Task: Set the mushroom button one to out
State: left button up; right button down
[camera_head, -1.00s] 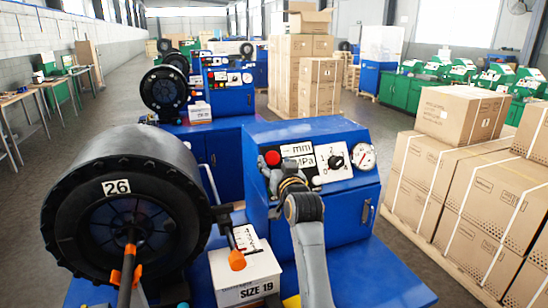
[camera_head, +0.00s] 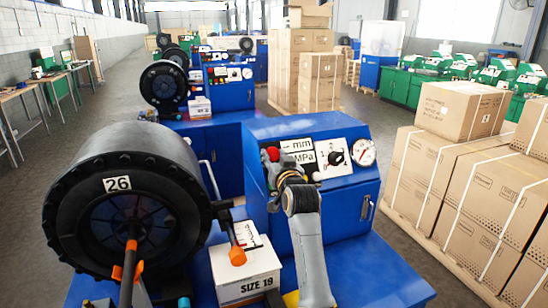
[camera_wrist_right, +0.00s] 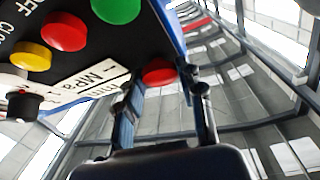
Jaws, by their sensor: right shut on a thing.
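The red mushroom button (camera_head: 271,154) sits at the upper left of the blue control box's sloped front, partly covered by my right gripper in the head view. My right gripper (camera_head: 274,166) is at the button, its arm reaching up from below. In the right wrist view the red button (camera_wrist_right: 159,73) shows between the far ends of the two fingers (camera_wrist_right: 162,92), and the gripper is shut on it. The button's stem is hidden, so I cannot tell how far out it stands. My left gripper is not in view.
A black dial (camera_head: 336,158) and a gauge (camera_head: 362,152) are right of the button. Yellow (camera_wrist_right: 31,56), red (camera_wrist_right: 64,31) and green (camera_wrist_right: 117,8) buttons show in the wrist view. The black crimper head (camera_head: 130,200) and a SIZE 19 box (camera_head: 247,282) stand left of my arm.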

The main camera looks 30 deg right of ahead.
jog(key=shift+s+r+p, duration=0.2)
jog(key=shift+r+p, duration=0.05)
jog(key=shift+p, duration=0.3)
jog(key=shift+s, duration=0.2)
jog(key=c, duration=0.9)
grip_release()
jog(key=shift+c, duration=0.2)
jog(key=shift+o, duration=0.7)
jog(key=shift+s+a+r, duration=0.1)
jog(key=v, duration=1.2)
